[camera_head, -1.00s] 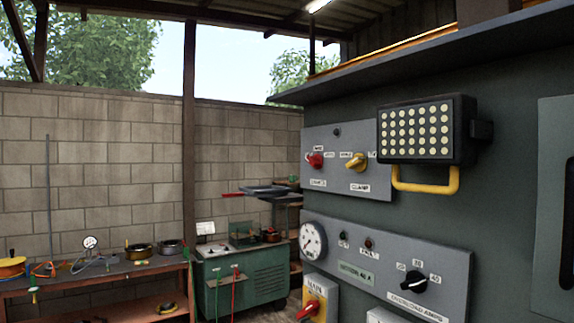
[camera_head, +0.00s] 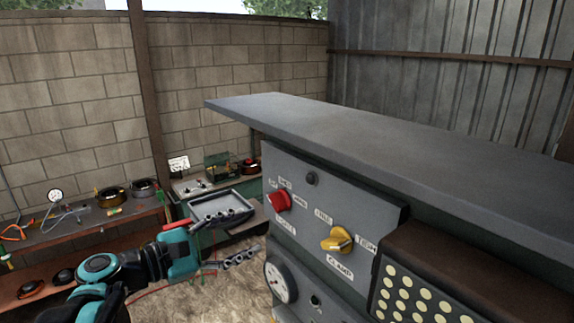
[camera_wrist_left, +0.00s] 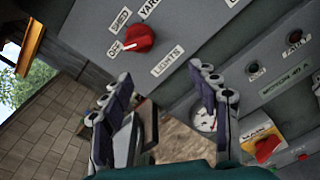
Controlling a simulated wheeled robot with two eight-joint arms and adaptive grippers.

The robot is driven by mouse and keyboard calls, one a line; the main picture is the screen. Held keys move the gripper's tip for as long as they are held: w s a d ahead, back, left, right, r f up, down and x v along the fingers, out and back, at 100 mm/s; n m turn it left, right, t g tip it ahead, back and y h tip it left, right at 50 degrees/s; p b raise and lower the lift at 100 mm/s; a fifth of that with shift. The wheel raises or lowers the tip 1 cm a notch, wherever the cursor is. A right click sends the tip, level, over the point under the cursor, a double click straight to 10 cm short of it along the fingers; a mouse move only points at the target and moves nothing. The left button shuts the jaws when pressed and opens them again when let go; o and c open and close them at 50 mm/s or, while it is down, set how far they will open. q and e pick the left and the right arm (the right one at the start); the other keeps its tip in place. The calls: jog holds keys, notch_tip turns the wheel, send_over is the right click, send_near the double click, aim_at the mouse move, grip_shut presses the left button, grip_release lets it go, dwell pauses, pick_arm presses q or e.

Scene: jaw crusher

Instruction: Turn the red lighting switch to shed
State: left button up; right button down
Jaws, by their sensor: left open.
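The red lighting switch (camera_head: 279,201) is on the upper grey panel at the left end of the cabinet in the head view. In the left wrist view the red switch (camera_wrist_left: 139,38) has the labels OFF, SHED and YARD around it and LIGHTS below. Its pointer appears to be toward OFF. My left gripper (camera_head: 230,238) is open and empty, left of the panel and a little below the switch. In the wrist view the fingers of the left gripper (camera_wrist_left: 160,98) are spread below the switch, apart from it. My right gripper is not in view.
A yellow clamp switch (camera_head: 338,240) is right of the red one. A lamp box (camera_head: 425,290) and an overhanging ledge (camera_head: 330,140) are close by. A gauge (camera_head: 281,282) is below. A grey tray (camera_head: 222,203) stands behind my left gripper. A red main switch (camera_wrist_left: 266,149) shows in the wrist view.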

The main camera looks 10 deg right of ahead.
aim_at(272, 205)
pick_arm(q)
jog(key=w+d+r+p, duration=0.2)
jog(key=w+d+r, duration=0.1)
jog(key=d, duration=0.4)
jog(key=shift+w+n+h, duration=0.3)
jog(key=shift+w+h, duration=0.1)
jog(key=shift+w, duration=0.15)
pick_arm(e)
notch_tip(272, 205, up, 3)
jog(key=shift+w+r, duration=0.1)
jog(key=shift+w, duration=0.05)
pick_arm(q)
jog(key=shift+d, duration=0.1)
jog(key=c, duration=1.2)
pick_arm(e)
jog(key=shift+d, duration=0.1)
